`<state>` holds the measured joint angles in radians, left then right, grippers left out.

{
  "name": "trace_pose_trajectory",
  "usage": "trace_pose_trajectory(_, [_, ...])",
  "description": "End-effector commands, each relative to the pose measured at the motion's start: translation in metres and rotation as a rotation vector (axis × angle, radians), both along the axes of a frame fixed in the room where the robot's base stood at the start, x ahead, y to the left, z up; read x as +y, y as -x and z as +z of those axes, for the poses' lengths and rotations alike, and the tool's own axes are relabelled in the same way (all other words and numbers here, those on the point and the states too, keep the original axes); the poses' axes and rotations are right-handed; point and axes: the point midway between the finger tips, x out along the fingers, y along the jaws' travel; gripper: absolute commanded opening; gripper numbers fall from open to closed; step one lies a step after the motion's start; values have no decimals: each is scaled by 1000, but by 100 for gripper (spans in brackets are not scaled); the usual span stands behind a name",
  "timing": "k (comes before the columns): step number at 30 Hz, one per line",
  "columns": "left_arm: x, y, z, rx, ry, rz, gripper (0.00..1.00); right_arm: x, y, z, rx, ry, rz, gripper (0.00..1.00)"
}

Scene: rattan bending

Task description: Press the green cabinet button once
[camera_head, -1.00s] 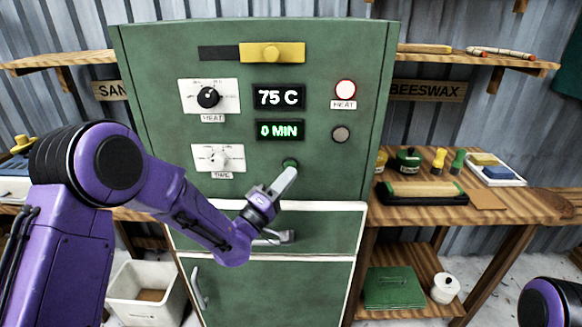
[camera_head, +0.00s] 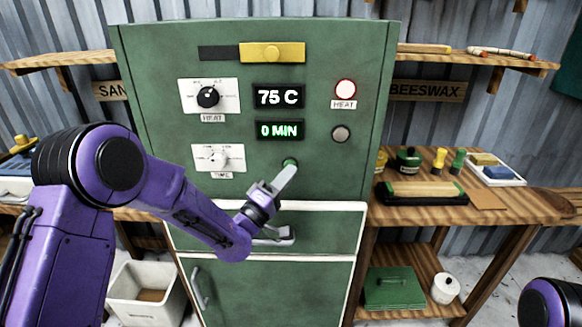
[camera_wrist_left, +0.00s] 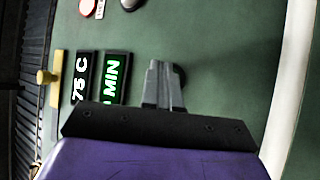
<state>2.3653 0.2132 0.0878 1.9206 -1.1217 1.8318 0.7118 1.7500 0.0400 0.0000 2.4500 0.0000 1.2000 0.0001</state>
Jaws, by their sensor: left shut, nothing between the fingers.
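The green cabinet (camera_head: 310,60) stands in the middle of the head view, its displays reading 75 C and 0 MIN. The green button (camera_head: 290,162) is on its front below the 0 MIN display, partly hidden behind my fingertips. My left gripper (camera_head: 287,173) is shut and empty, its fingertips at the button. In the left wrist view the shut fingers (camera_wrist_left: 163,85) point at the cabinet front (camera_wrist_left: 220,60), and a dark round edge shows just beside their tips. I cannot tell whether the button is pushed in. My right gripper is out of view.
A heat dial (camera_head: 208,97) and a time dial (camera_head: 218,157) are left of the displays. A red-rimmed heat lamp (camera_head: 345,90) and a grey knob (camera_head: 340,133) are at right. A drawer handle (camera_head: 275,236) lies below my gripper. A wooden bench (camera_head: 520,205) stands at right.

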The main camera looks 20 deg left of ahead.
Motion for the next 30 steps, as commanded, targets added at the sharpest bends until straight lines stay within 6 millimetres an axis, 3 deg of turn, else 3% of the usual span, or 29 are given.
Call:
trace_pose_trajectory(22, [2,-6,0,0,1,0,0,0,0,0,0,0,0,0])
trace_pose_trajectory(30, [-1,5,-1,1,2,0,0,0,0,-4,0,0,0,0])
